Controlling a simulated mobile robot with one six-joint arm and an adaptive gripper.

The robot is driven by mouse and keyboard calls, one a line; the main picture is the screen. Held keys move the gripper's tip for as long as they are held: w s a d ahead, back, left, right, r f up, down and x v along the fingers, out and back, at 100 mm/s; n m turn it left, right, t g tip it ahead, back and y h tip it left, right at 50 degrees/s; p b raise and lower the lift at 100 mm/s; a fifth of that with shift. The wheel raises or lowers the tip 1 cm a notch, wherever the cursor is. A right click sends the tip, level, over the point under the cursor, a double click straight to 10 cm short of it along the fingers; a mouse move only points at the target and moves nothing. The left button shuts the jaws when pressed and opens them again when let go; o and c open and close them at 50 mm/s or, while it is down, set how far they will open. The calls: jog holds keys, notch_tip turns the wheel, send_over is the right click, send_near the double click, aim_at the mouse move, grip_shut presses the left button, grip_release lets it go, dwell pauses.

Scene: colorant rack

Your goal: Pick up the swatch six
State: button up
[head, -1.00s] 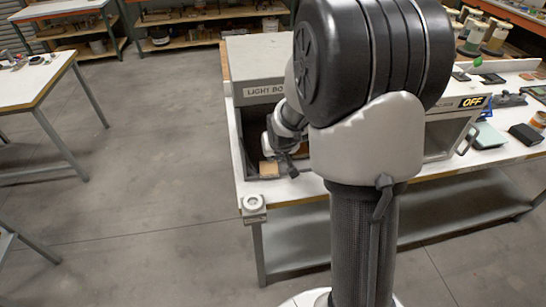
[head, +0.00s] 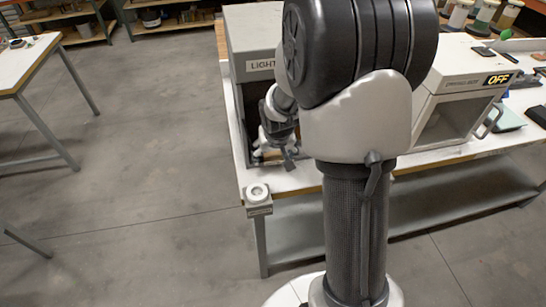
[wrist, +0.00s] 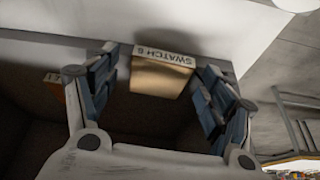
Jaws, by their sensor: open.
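Swatch six (wrist: 160,76) is a tan-gold block with a white strip reading "SWATCH 6". In the wrist view it lies between the two blue-padded fingers of my gripper (wrist: 160,64), near their tips. The gripper is open, with a visible gap on each side of the swatch. In the head view my gripper (head: 276,152) points down into the open front of the light box (head: 257,50). I cannot make out the swatch in the head view; my gripper seems to hide it.
An orange-edged piece (wrist: 54,80) shows left of the fingers in the wrist view. A round white button on a box (head: 257,192) sits at the bench corner. A drying box (head: 470,84) with an "OFF" display stands to the right.

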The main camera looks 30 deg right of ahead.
jog(key=shift+r, duration=0.1)
jog(key=shift+c, duration=0.4)
jog(key=c, duration=1)
jog(key=shift+o, duration=0.2)
jog(key=shift+r, duration=0.15)
